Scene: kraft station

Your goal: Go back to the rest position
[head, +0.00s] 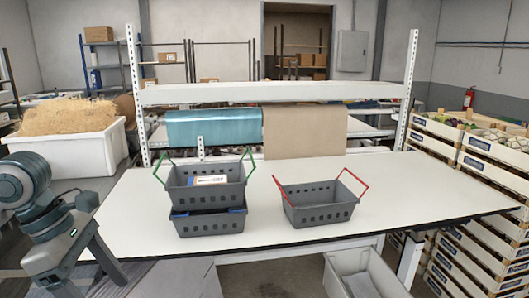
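My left gripper (98,287) hangs at the lower left, in front of the table's front left edge. Its two fingers are spread apart with nothing visible between them. My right gripper is not in view. A grey basket with green handles (193,193) stands stacked on another grey basket (208,224) left of the middle of the white table (400,200). A white label or packet shows inside the upper basket. A grey basket with red handles (322,212) stands alone to the right. My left gripper is apart from all the baskets.
A white tub of shredded straw (100,153) stands at the left. A teal roll (214,128) and a brown paper roll (304,130) hang behind the table. Stacked crates (470,215) stand at the right. A grey bin (362,277) sits below the front edge. The table's right side is clear.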

